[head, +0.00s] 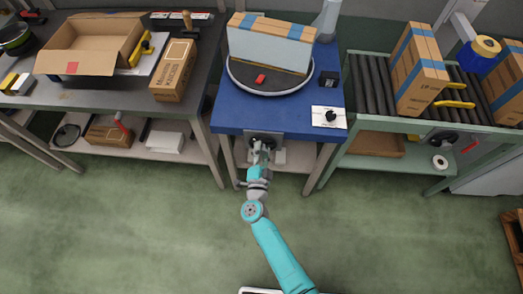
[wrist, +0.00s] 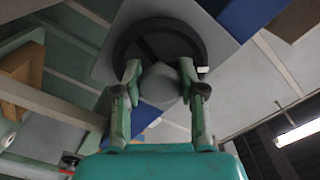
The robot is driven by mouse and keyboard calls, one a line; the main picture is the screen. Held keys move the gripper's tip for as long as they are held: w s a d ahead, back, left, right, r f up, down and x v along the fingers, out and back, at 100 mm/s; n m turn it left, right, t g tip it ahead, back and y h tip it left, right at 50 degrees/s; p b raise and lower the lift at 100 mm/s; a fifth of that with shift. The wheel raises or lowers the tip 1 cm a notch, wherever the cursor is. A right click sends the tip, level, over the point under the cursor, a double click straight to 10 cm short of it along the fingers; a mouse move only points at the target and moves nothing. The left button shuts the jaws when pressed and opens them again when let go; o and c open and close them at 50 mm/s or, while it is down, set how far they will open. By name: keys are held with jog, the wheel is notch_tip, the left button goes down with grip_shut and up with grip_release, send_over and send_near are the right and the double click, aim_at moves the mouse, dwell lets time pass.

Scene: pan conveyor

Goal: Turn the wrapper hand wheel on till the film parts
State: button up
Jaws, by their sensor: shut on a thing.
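The wrapper hand wheel (head: 265,139) is a dark wheel on a pale plate at the front of the blue wrapper table (head: 230,118). In the wrist view it is a black ring (wrist: 125,42) with a grey rounded hub between my fingers. My gripper (head: 263,149) is shut on the wheel, with one finger on each side of the hub. A carton (head: 272,27) with blue tape stands on the round turntable (head: 262,90), its front mostly covered by pale film (head: 265,50). Whether the film is whole or parted cannot be told.
A red block (head: 260,78) lies on the turntable. A dial panel (head: 329,117) is at the table's right front. A bench with an open box (head: 88,62) stands left; a roller conveyor with cartons (head: 415,75) stands right. The green floor in front is clear.

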jog(key=shift+w+r, duration=0.2)
jog(key=shift+r, duration=0.05)
jog(key=o, duration=1.2)
jog(key=shift+d, duration=0.1)
jog(key=shift+c, duration=0.2)
jog(key=shift+f, duration=0.1)
jog(key=shift+s, duration=0.25)
jog(key=s, duration=1.1)
jog(key=shift+s, duration=0.25)
